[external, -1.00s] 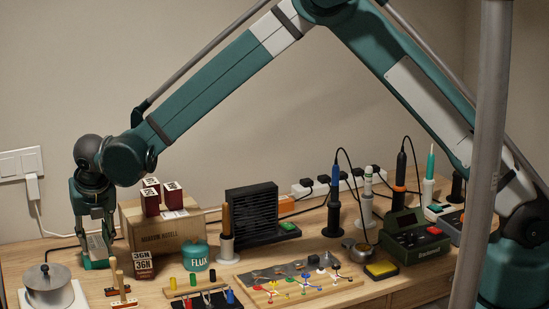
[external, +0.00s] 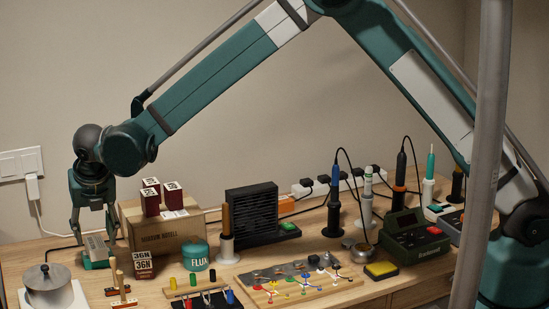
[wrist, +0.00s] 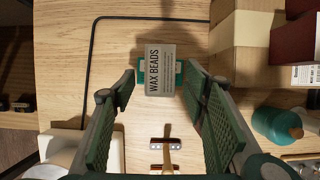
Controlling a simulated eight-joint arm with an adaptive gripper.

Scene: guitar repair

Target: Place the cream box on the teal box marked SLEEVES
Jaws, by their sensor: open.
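The cream box (external: 95,246), labelled WAX BEADS in the wrist view (wrist: 160,70), lies on top of the teal box (external: 97,263). In the wrist view the teal box (wrist: 179,70) shows only at the sides of the cream box; its SLEEVES marking is hidden. The cream box looks roughly centred on it. My gripper (external: 94,226) is open and empty above the two boxes. Its fingers stand apart on either side of the cream box in the wrist view (wrist: 158,85).
A cardboard carton (external: 163,232) with dark red boxes (external: 151,199) on it stands close right of my gripper. Free space is above.

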